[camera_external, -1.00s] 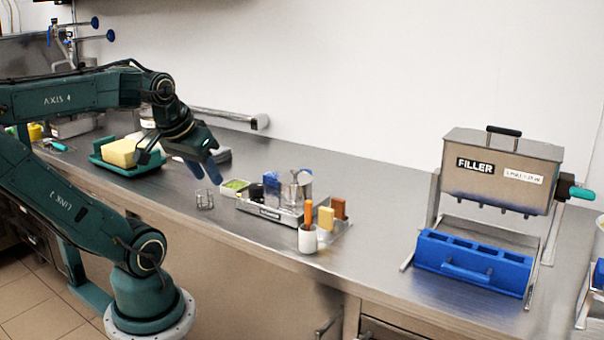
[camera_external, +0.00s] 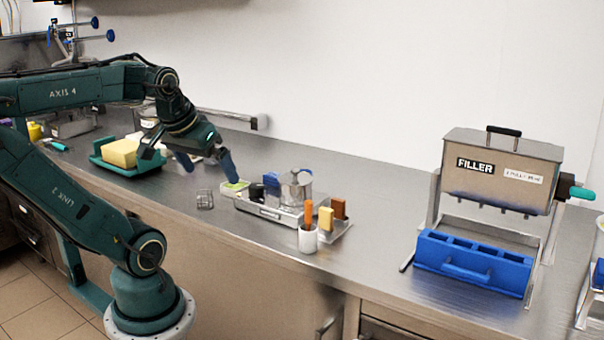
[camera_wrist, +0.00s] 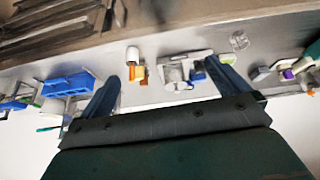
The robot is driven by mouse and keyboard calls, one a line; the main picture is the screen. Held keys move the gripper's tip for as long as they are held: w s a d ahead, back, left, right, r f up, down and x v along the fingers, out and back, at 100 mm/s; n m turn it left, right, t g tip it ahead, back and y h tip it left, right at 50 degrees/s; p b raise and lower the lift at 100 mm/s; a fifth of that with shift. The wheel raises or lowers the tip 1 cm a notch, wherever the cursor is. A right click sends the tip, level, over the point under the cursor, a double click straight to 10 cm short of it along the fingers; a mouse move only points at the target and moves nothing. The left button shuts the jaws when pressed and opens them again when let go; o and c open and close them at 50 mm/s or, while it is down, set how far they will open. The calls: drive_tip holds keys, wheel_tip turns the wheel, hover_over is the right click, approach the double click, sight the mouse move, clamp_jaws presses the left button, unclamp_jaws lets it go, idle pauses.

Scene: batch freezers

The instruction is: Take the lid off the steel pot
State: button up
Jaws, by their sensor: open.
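A small steel pot (camera_external: 296,187) with its lid (camera_external: 296,174) on stands upright on a low steel unit in the middle of the counter. In the wrist view, a steel shape that looks like the pot (camera_wrist: 174,73) lies between the finger lines, with no clear lid detail. My gripper (camera_external: 207,165) is open and empty, above the counter to the left of the pot and apart from it. Its two blue fingers also show in the wrist view (camera_wrist: 170,72), spread wide.
A white cup (camera_external: 308,240) with an orange-handled tool stands in front of the pot. Brown and yellow blocks (camera_external: 326,218) are to its right, and a green-topped container (camera_external: 235,187) to its left. A wire basket (camera_external: 205,199) sits further left. Counter before the blue mould (camera_external: 472,265) is clear.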

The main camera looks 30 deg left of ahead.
drive_tip(key=w+r+n+g, duration=0.1)
drive_tip(key=w+r+n, duration=0.3)
drive_tip(key=w, duration=0.3)
drive_tip(key=n+g, duration=0.4)
drive_tip(key=n, duration=1.3)
hover_over(295, 169)
wheel_tip(295, 169, down, 3)
drive_tip(key=shift+s+r, duration=0.1)
drive_tip(key=shift+r, duration=0.05)
drive_tip(key=shift+f, duration=4.35)
